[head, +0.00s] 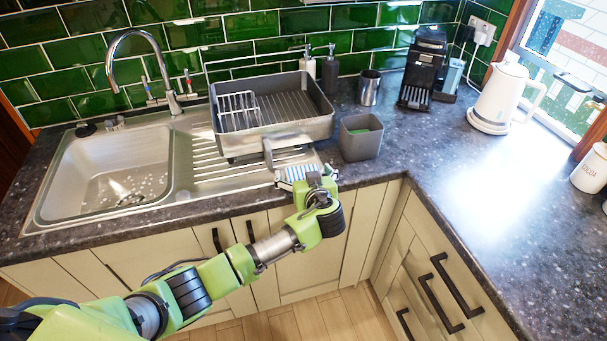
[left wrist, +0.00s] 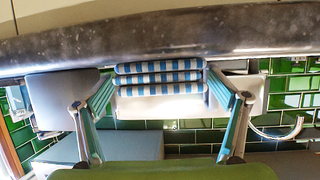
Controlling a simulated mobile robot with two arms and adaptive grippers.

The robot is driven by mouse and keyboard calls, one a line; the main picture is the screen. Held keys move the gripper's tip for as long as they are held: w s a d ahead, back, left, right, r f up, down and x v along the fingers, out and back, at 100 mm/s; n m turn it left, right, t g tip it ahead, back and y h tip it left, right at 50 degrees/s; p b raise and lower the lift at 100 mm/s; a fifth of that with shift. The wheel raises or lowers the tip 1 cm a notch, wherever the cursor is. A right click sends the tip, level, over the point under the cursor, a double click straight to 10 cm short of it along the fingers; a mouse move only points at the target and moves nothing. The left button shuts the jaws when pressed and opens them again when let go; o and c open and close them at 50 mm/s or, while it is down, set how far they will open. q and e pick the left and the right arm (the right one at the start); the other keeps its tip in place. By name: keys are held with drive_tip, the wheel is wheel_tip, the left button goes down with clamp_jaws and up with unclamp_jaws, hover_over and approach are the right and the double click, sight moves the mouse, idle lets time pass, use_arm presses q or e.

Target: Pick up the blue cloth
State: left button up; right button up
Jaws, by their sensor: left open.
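The blue cloth (head: 297,172) is a folded, blue-and-white striped bundle. It lies at the front edge of the steel drainer, in front of the dish rack, partly hidden by my left gripper (head: 302,176). In the left wrist view, which looks upside down, the cloth (left wrist: 160,76) shows as several stacked striped layers. My left gripper (left wrist: 162,88) is open, with one finger on each side of the cloth. The fingertips look close to its ends; I cannot tell whether they touch. My right gripper is not in view.
The grey dish rack (head: 290,128) stands just behind the cloth. A grey square tub (head: 360,137) stands close to its right. The sink (head: 110,170) is at the left. A white kettle (head: 502,98) stands at the right. The right-hand worktop (head: 500,190) is largely clear.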

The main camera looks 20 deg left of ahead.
use_arm(q)
drive_tip(key=c, duration=1.2)
